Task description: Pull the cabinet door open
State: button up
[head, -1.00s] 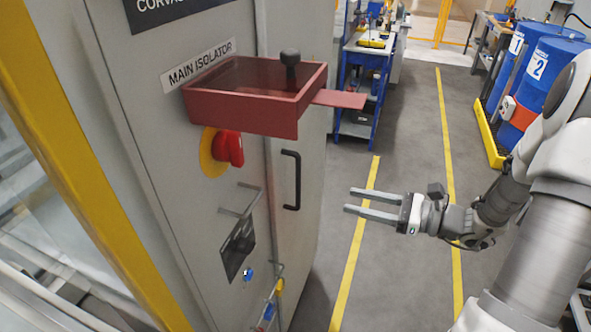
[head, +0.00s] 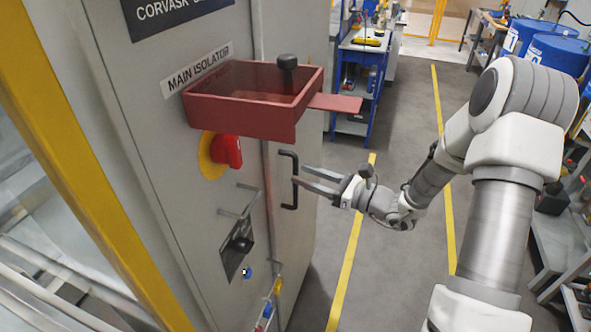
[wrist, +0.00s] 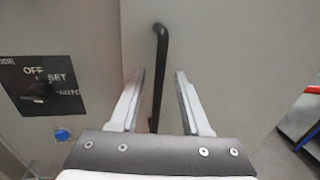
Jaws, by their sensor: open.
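The cabinet door (head: 302,229) is a grey panel, closed, with a black vertical bar handle (head: 289,180). My gripper (head: 299,175) is open, its two fingers pointing left at the handle. In the head view the fingertips overlap or nearly reach the handle; contact cannot be told. In the wrist view the handle (wrist: 158,75) stands upright between the two fingers (wrist: 157,73), its lower part running down the gap between them. The jaws hold nothing.
A red tray-like box (head: 245,108) juts from the cabinet above the handle, with a flat red tab on its right. A red rotary switch (head: 228,151) and a mode selector (head: 238,246) are left of the door. Open floor (head: 395,270) lies to the right.

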jog(key=x, duration=0.3)
jog(key=shift+w+a, duration=0.1)
jog(key=shift+a, duration=0.1)
grip_shut()
dwell(1.4)
